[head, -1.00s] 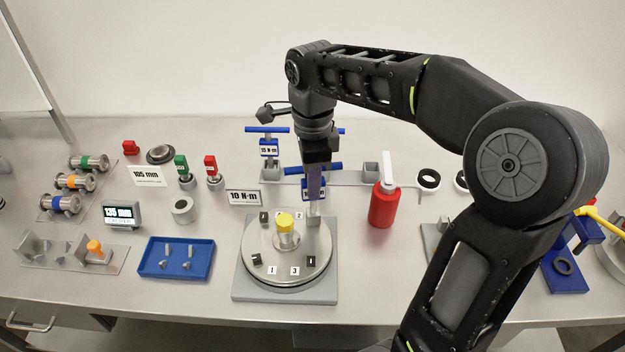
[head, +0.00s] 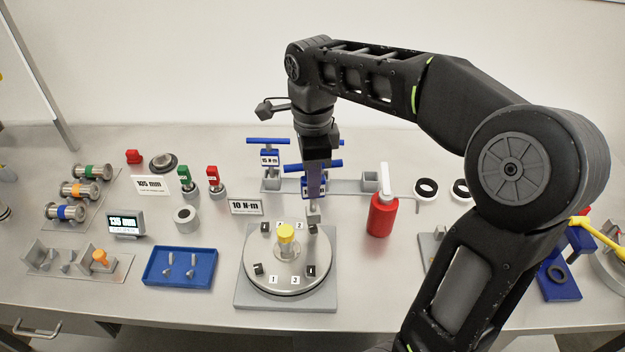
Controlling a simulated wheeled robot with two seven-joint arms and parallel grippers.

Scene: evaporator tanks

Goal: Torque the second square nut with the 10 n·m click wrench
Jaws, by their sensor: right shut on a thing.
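My right gripper (head: 315,178) points down and is shut on a blue T-handled wrench (head: 329,165) with a white label too small to read. The wrench is upright, its grey socket (head: 313,214) just above the back-right dark square nut (head: 314,229) on the round plate (head: 253,250). A small gap seems to separate socket and nut. Other dark nuts sit at the back left (head: 265,228), front left (head: 258,268) and front right (head: 311,270). Small number tags lie beside them; not all are readable. A yellow-capped post (head: 286,233) stands in the centre. My left gripper is out of view.
A 10 N·m sign (head: 246,207) stands behind the plate. A 15 N·m blue wrench (head: 269,157) stands in the rack behind. A red bottle (head: 382,215) is close on the right. A blue tray (head: 180,266) lies left, with clear bench between it and the plate.

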